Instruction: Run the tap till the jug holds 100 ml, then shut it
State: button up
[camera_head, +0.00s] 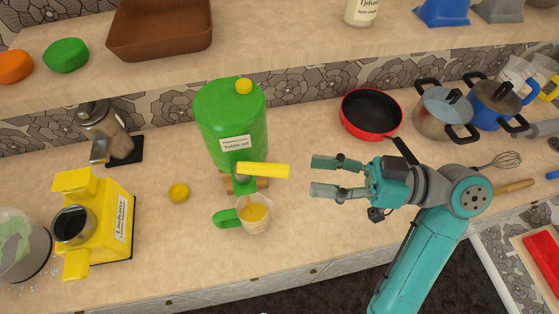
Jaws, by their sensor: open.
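A green drinks barrel (230,120) with a yellow cap and a white label stands on the counter. Its tap has a yellow lever (263,170) that points to the right. A clear jug (262,226) with a green handle stands below the spout. Orange liquid (254,212) shows in the jug, and a thin orange streak seems to run down to it from the spout. The jug's scale is too small to read. My gripper (322,176) is open and empty, to the right of the lever's end and apart from it.
A red pan (371,113) and pots (444,110) stand behind my gripper. A shelf with a brown tray (160,30) runs above. The counter right of the jug is clear.

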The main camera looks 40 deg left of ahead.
aim_at(248, 168)
jog(key=x, duration=1)
jog(key=shift+d, duration=0.1)
grip_shut()
